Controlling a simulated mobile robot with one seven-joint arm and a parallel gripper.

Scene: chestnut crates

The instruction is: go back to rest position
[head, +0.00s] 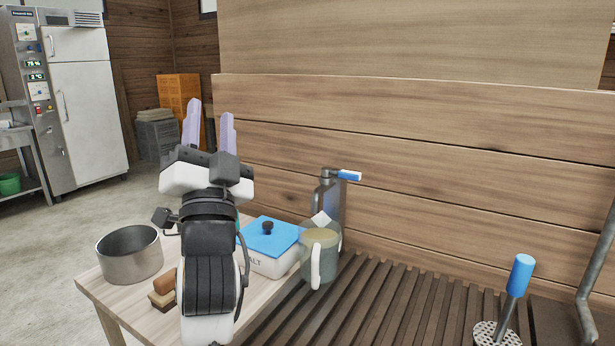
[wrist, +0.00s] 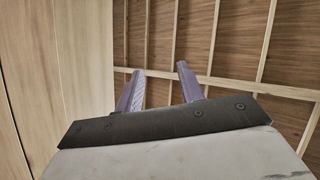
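My gripper (head: 209,126) is raised above the small wooden table in the head view, with its two lilac fingers pointing up. The fingers are apart with nothing between them. In the wrist view my gripper (wrist: 160,88) also shows two separated fingers against a wooden wall and ceiling beams. My arm hides part of the table behind it.
A slatted bench (head: 390,310) and plank wall (head: 420,140) lie right. Open floor is left.

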